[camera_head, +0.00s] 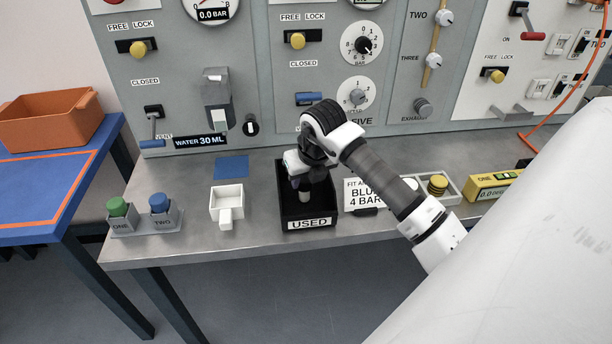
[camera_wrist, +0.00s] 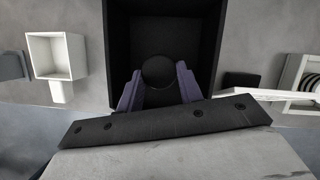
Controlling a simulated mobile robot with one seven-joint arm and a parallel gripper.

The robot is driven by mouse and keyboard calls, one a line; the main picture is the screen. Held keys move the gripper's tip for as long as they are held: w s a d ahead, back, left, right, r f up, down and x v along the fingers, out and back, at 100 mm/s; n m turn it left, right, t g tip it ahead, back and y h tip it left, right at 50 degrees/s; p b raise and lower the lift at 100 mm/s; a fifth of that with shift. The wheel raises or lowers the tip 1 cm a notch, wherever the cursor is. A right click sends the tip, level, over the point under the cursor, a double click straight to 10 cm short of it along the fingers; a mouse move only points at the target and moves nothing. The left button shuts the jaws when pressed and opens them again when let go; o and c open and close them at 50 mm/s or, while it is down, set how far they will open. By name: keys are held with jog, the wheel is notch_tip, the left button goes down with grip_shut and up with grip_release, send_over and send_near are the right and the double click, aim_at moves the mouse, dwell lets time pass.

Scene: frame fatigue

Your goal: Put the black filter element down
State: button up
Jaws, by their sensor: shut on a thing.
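The black filter element (camera_wrist: 158,71) shows as a dark round shape between my fingertips in the wrist view. My gripper (camera_wrist: 158,88) is shut on it, with one purple-grey finger at each side. In the head view my gripper (camera_head: 303,187) points down into a black open bin (camera_head: 283,200) labelled USED. The bin's walls also surround the element in the wrist view (camera_wrist: 216,50). Dark on dark, I cannot tell whether the element touches the bin floor.
A white square cup (camera_head: 227,203) stands left of the bin, with a blue square (camera_head: 231,167) behind it. Further left is a holder with green and blue knobs (camera_head: 146,222). A sign (camera_head: 363,193) and a white tray (camera_head: 451,197) stand right. A control panel rises behind.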

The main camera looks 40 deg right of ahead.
jog(key=shift+f+b, duration=0.2)
jog(key=shift+b, duration=0.1)
jog(key=o, duration=1.1)
jog(key=shift+r, duration=0.1)
jog(key=shift+r+p, duration=0.25)
jog(key=shift+p, duration=0.15)
jog(key=b+v, duration=0.2)
jog(key=v, duration=0.9)
jog(key=shift+s+a+r, duration=0.1)
jog(key=shift+s+r, duration=0.1)
jog(key=shift+r, duration=0.15)
